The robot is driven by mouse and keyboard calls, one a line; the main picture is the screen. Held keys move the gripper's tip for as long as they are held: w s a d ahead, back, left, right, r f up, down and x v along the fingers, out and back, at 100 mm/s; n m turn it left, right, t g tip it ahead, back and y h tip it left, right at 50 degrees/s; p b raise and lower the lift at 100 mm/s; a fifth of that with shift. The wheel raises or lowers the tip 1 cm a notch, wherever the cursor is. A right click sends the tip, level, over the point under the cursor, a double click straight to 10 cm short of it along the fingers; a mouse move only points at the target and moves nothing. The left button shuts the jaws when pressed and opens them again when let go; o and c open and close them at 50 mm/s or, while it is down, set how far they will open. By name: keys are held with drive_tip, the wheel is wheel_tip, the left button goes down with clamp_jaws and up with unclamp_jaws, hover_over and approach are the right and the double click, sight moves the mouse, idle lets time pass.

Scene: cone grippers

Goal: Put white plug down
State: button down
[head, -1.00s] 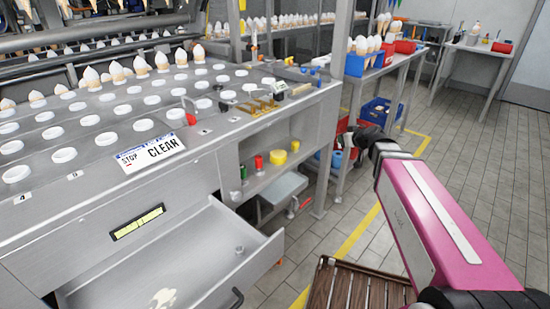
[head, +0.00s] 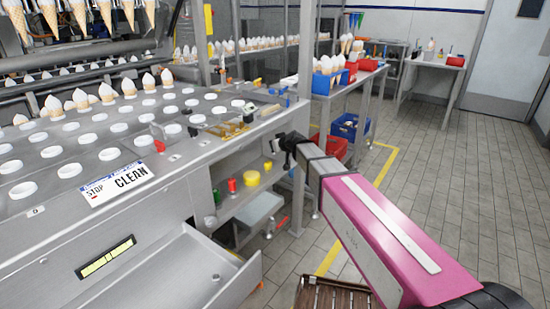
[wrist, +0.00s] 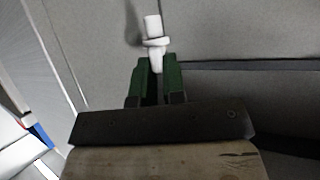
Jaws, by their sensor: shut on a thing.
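My gripper (wrist: 157,70) shows in the wrist view with two green fingers shut on the white plug (wrist: 154,32). The plug has a round collar and a narrower stem, and it sticks out past the fingertips. Its lower end is between the fingers. Behind it is a plain grey surface; I cannot tell how far off it is. In the head view my gripper (head: 290,145) is a small dark shape at the end of my pink arm, near the right corner of the steel machine table (head: 200,150). The plug cannot be made out there.
Below, an open drawer (head: 165,270) juts out, and a shelf holds a red cylinder (head: 232,186) and a yellow one (head: 251,178). Tiled floor (head: 440,190) is free at right.

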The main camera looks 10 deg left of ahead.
drive_tip(key=shift+a+f, duration=0.15)
drive_tip(key=shift+f, duration=2.7)
drive_tip(key=c, duration=1.5)
unclamp_jaws()
drive_tip(key=shift+f, duration=0.1)
drive_tip(key=v, duration=1.2)
drive_tip(key=s+d+f+m+g+h, duration=0.3)
drive_tip(key=s+d+f, duration=0.2)
drive_tip(key=d, duration=0.7)
drive_tip(key=s+d+f+m+g+h, duration=0.3)
drive_tip(key=s+d+f, duration=0.3)
drive_tip(key=d, duration=0.6)
drive_tip(key=s+d+f+m+g+h, duration=0.2)
drive_tip(key=s+d+f, duration=0.4)
drive_tip(key=d, duration=0.7)
drive_tip(key=shift+s+f+m+g+h, duration=0.15)
drive_tip(key=shift+f+m+g+h, duration=0.15)
drive_tip(key=shift+m+g+h, duration=0.15)
